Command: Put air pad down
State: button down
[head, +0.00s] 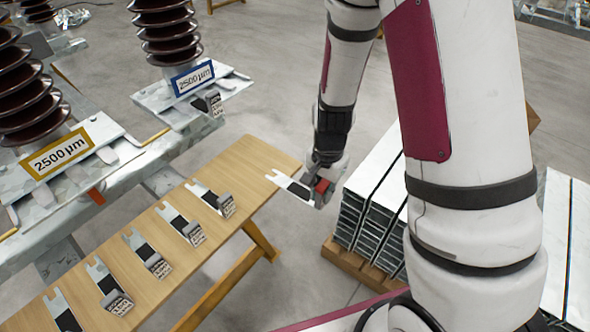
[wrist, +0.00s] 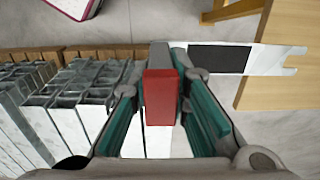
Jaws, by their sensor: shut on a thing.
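The air pad (head: 294,187) is a flat, light plate with a dark patch and a forked end. My gripper (head: 324,184) is shut on its block-shaped end, which shows a red face (wrist: 160,98) between the teal fingers in the wrist view. The plate (wrist: 262,58) points right there, its forked end over the edge of the wooden bench. In the head view the forked end points left, near the far right corner of the wooden bench (head: 150,222). Whether it touches the bench I cannot tell.
Several similar pads, such as one (head: 211,198), lie in a row along the bench. Stacked metal channels (head: 372,205) stand right of the gripper. Brown ribbed insulators (head: 168,30) on metal frames stand at the left. A bare strip of bench lies near its far end.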

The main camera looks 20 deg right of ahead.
jog(key=w+f, duration=0.2)
jog(key=w, duration=0.5)
jog(key=w+a+f, duration=0.1)
jog(key=w+f, duration=0.1)
jog(key=w, duration=0.4)
jog(key=shift+w+f, duration=0.35)
jog(key=shift+f, duration=0.15)
jog(key=c, duration=1.5)
grip_release()
jog(key=shift+c, duration=0.2)
